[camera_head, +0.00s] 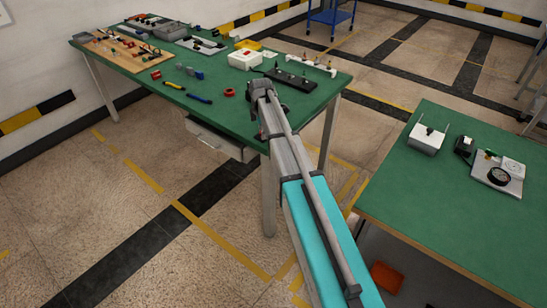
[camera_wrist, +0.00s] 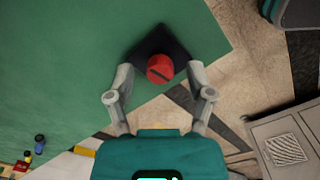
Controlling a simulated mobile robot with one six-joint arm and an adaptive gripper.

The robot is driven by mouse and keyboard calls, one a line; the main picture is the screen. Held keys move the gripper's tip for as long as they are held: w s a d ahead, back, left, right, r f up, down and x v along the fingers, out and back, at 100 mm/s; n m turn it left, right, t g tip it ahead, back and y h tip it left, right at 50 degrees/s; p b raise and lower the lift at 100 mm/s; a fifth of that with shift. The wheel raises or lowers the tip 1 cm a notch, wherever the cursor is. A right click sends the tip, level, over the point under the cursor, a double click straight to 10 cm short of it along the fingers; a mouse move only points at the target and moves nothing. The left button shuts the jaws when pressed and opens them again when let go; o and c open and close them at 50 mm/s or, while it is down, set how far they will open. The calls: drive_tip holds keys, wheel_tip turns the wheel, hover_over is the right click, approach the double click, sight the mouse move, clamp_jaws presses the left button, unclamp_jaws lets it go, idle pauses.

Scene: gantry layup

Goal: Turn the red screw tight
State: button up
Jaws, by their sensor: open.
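The red screw (camera_wrist: 160,68) has a round red head with a dark slot running slantwise across it. It stands on a dark square base (camera_wrist: 176,44) near the corner of the green table (camera_wrist: 60,60). In the wrist view my gripper (camera_wrist: 160,76) is open, with one finger to the left and one to the right of the red head. In the head view my gripper (camera_head: 264,108) is over the right part of the far green table (camera_head: 205,118).
Several tools and boards lie farther left. A second green table (camera_head: 440,205) stands at the right with gauges and a white box.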

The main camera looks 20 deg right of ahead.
drive_tip(key=n, duration=0.3)
drive_tip(key=shift+n, duration=0.4)
drive_tip(key=shift+r+p, duration=0.3)
drive_tip(key=shift+p, duration=0.05)
wheel_tip(320, 180, up, 13)
drive_tip(key=p, duration=1.3)
drive_tip(key=s+a+f+m+b, duration=0.1)
drive_tip(key=s+f+m+b, duration=0.1)
drive_tip(key=s+m, duration=0.6)
drive_tip(key=s+a+f+m+b, duration=0.1)
drive_tip(key=s+f+m+b, duration=0.1)
drive_tip(key=s+m, duration=0.7)
drive_tip(key=shift+s+f+b, duration=0.4)
drive_tip(key=shift+s+b, duration=0.05)
drive_tip(key=shift+s, duration=2.95)
drive_tip(key=shift+s+a+m, duration=0.1)
drive_tip(key=shift+s+m, duration=2)
drive_tip(key=shift+s, duration=0.4)
